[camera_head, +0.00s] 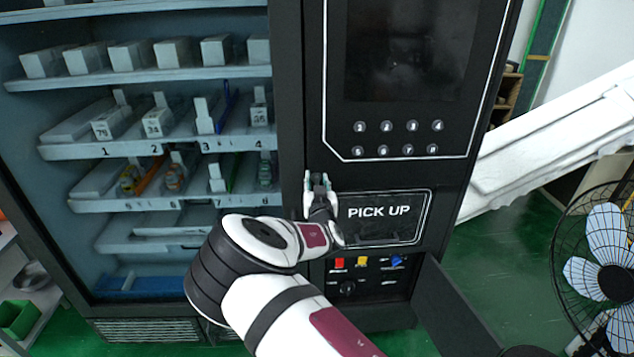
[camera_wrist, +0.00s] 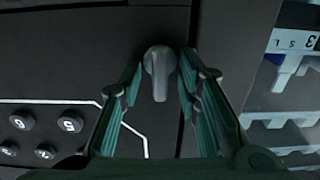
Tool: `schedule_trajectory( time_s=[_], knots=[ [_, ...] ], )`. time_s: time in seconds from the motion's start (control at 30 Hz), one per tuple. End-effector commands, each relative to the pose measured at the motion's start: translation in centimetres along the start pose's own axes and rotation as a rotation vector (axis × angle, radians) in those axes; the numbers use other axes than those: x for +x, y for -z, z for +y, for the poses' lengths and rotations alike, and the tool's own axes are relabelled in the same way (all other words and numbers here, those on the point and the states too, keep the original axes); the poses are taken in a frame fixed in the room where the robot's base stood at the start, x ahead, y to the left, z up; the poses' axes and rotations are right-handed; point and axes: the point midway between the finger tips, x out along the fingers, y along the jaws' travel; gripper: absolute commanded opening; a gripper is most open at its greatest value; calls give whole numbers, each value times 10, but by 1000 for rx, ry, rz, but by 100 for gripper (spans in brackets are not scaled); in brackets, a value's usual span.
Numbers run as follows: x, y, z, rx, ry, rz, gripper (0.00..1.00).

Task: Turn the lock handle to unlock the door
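The lock handle (camera_wrist: 158,75) is a small grey lever on the black machine front in the wrist view. Its rounded head is at the top and its narrow end points down in that picture. My gripper (camera_wrist: 160,68) is open, with one green finger on each side of the handle and a small gap visible on both sides. In the head view my gripper (camera_head: 318,182) is at the dark strip between the glass door (camera_head: 140,235) and the keypad panel. I cannot pick out the handle there.
The keypad (camera_head: 398,138) is right of my gripper, above the PICK UP hatch (camera_head: 385,216). An opened lower flap (camera_head: 452,310) sticks out at the lower right, beside coloured switches (camera_head: 362,262). A fan (camera_head: 605,265) stands further right. Shelves with small boxes fill the left.

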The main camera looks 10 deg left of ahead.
Motion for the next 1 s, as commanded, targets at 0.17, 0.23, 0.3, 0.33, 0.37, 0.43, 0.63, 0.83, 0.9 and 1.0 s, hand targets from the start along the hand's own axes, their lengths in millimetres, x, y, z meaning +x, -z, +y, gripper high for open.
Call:
schedule_trajectory(
  time_s=[0.17,0.23,0.3,0.33,0.37,0.43,0.63,0.83,0.9,1.0],
  knots=[
    [1,0,0,0,0,0,31],
    [1,0,0,0,0,0,31],
    [1,0,0,0,0,0,22],
    [1,0,0,0,0,0,15],
    [1,0,0,0,0,0,8],
    [1,0,0,0,0,0,0],
    [1,0,0,3,0,0,0],
    [1,1,1,42,-1,1,0],
    [1,2,1,72,-2,2,0],
    [1,2,2,132,-2,2,0]
  ],
)
